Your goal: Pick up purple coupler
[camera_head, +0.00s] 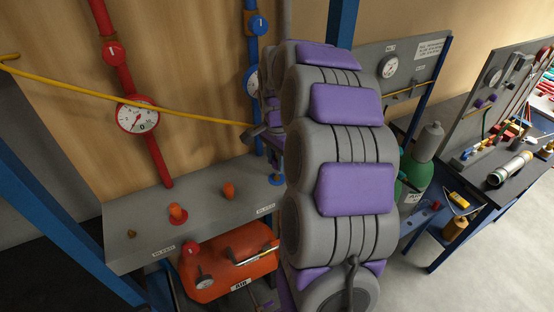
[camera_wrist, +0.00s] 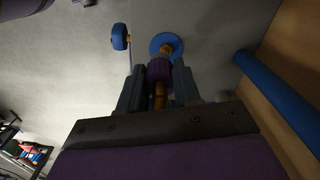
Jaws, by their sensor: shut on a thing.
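In the wrist view, the purple coupler (camera_wrist: 159,70) is between the two dark fingers of my gripper (camera_wrist: 158,80), which are shut on it. A brass stem (camera_wrist: 160,96) shows at its end nearer the palm. A round blue flange (camera_wrist: 166,45) lies just beyond it, and I cannot tell whether they touch. In the head view, my grey and purple arm hides most of the gripper area. A blue base (camera_head: 276,180) shows beside the arm on the grey bench.
The grey bench (camera_head: 215,222) holds orange fittings (camera_head: 178,213) and a small brass piece (camera_head: 132,233). An orange tank (camera_head: 232,262) sits below it. A yellow hose (camera_head: 190,112) crosses before red and blue pipes. A green cylinder (camera_head: 416,178) and a tool table stand right.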

